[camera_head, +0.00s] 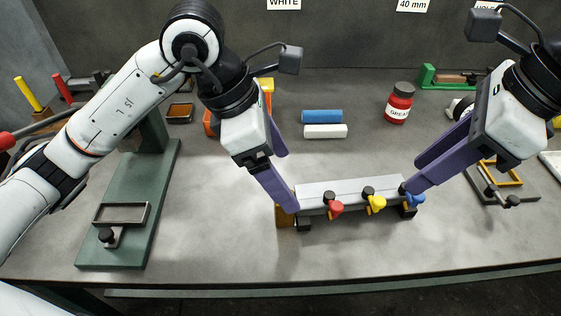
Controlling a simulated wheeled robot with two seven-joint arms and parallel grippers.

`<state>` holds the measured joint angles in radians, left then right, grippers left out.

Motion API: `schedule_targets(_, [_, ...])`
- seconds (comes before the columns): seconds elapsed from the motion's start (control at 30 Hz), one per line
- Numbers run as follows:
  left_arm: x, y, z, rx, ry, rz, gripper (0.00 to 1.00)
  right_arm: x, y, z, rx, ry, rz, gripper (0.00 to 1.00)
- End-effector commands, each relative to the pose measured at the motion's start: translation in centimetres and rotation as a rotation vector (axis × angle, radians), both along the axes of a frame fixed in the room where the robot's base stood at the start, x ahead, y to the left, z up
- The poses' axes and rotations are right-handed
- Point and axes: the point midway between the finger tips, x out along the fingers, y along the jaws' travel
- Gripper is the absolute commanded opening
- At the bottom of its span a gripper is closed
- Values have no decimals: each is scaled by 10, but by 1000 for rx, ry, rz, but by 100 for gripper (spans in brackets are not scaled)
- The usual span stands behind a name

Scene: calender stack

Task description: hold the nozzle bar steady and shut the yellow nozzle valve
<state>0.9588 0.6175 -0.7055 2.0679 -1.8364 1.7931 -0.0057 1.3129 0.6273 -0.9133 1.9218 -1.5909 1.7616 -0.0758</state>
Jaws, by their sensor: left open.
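The pale grey nozzle bar (350,187) lies across the front middle of the table on dark end supports. Its front carries a red valve (335,208), the yellow nozzle valve (376,204) in the middle and a blue valve (413,200) at the right. My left gripper (287,182) is open at the bar's left end, one finger reaching down beside it; contact is unclear. My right gripper (412,177) appears open, its fingertips at the bar's right end near the blue valve. Whether it touches the bar is unclear. The yellow valve is unobstructed.
A green stand (125,215) with a small frame is at the left. Behind the bar lie a blue roll (322,116) and a white roll (325,131). A red grease jar (399,104) stands at the back right. The table before the bar is clear.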

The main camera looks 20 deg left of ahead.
Motion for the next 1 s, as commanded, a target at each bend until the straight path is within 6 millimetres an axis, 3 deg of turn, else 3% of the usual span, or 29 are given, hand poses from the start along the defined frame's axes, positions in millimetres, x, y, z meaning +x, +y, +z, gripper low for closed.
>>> schedule_targets(0.6, [13,-29,-84,6,5,8,84,0,0,0,0,0,0,31])
schedule_targets(1.0, [16,-34,-96,6,1,6,84,0,0,0,0,0,0,31])
